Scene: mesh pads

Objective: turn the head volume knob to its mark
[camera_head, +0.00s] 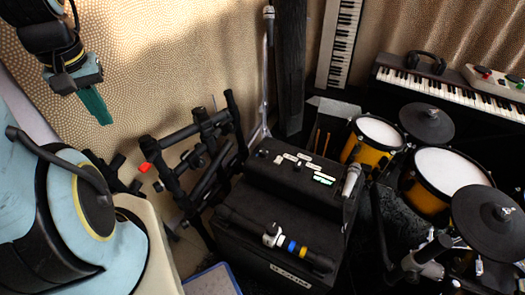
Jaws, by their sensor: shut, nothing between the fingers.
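The black amp head (272,180) sits on a black speaker cabinet (232,233) in the middle of the view. Small dark knobs and several white labels (313,167) show on its top; one label at the right has a green tint. I cannot tell which knob is the volume knob, and its mark is too small to make out. My gripper (97,108) hangs at the upper left with its green fingers together and empty. It is well apart from the amp head, up and to the left of it.
A black folding stand (200,150) with a red tip stands between my gripper and the amp head. A microphone (351,180) is at the head's right edge. A drum kit (447,170) and a keyboard (440,88) fill the right. A black bar lies on the cabinet's front.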

